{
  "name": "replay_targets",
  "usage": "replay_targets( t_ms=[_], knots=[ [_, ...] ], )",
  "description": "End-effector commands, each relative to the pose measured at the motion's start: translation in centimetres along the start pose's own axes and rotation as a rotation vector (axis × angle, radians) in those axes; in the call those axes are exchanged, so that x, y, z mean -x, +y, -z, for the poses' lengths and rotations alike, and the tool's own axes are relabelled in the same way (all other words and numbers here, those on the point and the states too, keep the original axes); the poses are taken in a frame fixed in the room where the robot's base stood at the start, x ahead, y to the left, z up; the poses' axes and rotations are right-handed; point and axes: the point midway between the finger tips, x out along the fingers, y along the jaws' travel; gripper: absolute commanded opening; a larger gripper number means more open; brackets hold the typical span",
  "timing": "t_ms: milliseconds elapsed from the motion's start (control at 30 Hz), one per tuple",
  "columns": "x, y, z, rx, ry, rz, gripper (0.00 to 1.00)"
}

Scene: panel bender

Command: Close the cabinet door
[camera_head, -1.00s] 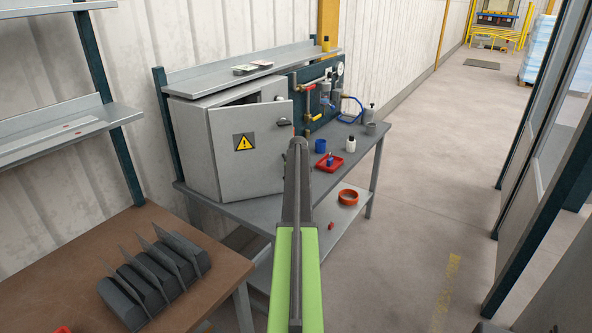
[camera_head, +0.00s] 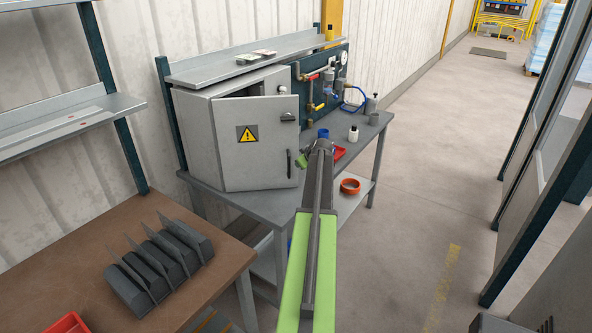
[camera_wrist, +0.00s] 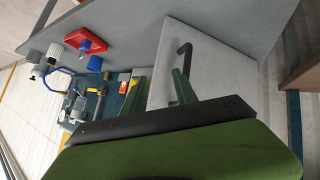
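The grey cabinet (camera_head: 195,130) stands on a workbench, with its door (camera_head: 262,160) ajar and a dark gap along the top. The door carries a yellow warning sign, a dark latch (camera_head: 288,117) and a black bar handle (camera_head: 290,163). My gripper (camera_head: 318,147) is just right of the door's free edge in the head view. In the wrist view the two green fingers of my gripper (camera_wrist: 167,77) are apart with nothing between them. The door (camera_wrist: 205,65) and its black handle (camera_wrist: 185,57) lie just beyond them. I cannot tell whether a finger touches the door.
An orange ring (camera_head: 350,186) lies on the lower shelf. A brown table (camera_head: 185,270) stands at front left.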

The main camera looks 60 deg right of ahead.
Motion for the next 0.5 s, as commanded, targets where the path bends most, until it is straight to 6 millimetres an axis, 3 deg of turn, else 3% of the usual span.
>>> replay_targets(
  t_ms=[33, 200, 333, 500],
  knots=[
    [-0.7, -3.8, -3.1, -0.041, 0.095, -0.002, 0.34],
    [2.4, -8.5, -5.0, -0.215, 0.422, -0.06, 0.34],
    [5.2, -9.7, -6.8, -0.344, 0.589, -0.126, 0.34],
    [7.5, -9.7, -7.9, -0.439, 0.683, -0.177, 0.34]
  ],
)
